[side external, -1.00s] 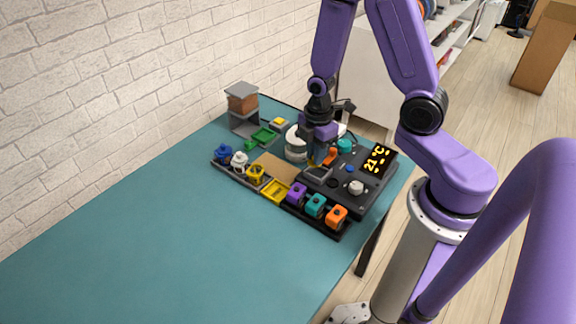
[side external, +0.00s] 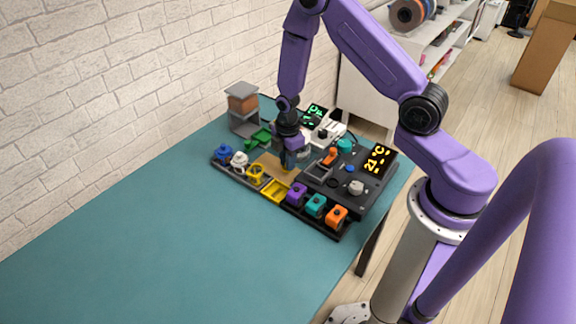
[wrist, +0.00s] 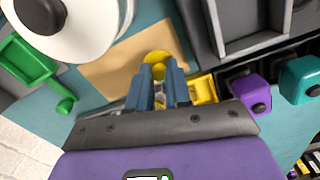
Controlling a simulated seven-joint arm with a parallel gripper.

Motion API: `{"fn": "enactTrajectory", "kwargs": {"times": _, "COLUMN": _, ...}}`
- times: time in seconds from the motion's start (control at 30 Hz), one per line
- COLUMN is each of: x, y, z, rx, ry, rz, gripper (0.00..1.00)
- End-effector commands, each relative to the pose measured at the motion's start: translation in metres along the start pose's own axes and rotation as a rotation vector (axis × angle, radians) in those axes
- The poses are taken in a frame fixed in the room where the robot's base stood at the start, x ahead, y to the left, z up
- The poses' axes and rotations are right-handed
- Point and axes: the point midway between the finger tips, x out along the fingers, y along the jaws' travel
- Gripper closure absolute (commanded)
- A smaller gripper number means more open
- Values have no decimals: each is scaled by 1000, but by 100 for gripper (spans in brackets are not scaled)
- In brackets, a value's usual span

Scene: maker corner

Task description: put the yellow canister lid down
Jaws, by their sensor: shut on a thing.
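The yellow lid (wrist: 158,58) is a round disc with a small knob, held at the tips of my gripper (wrist: 160,72) in the wrist view. My gripper (side external: 287,165) is shut on it and points down over the tan board (side external: 270,160) in the side view. There the lid is mostly hidden by the fingers. The tan board (wrist: 112,78) lies below and beside the lid in the wrist view. I cannot tell whether the lid touches the board. A yellow open square holder (side external: 275,190) sits in the dark rack, with a yellow canister-like piece (side external: 255,174) to its left.
The rack also carries blue (side external: 223,152), white (side external: 239,159), purple (side external: 297,194), teal (side external: 316,206) and orange (side external: 337,216) pieces. A black console (side external: 357,187) stands to the right. A white round vessel (wrist: 75,30) is close by. The front table is clear.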

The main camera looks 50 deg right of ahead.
Motion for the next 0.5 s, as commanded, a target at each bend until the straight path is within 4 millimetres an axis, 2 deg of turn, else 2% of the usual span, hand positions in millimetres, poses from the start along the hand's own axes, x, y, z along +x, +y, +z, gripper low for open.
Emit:
{"fn": "enactTrajectory", "kwargs": {"times": 0.1, "x": 16, "y": -2, "z": 0, "rx": 0, "ry": -1, "rz": -5, "gripper": 100}}
{"fn": "enactTrajectory", "kwargs": {"times": 0.2, "x": 22, "y": -2, "z": 0, "rx": 0, "ry": -1, "rz": -4, "gripper": 100}}
{"fn": "enactTrajectory", "kwargs": {"times": 0.5, "x": 24, "y": -1, "z": 0, "rx": 0, "ry": 0, "rz": -1, "gripper": 100}}
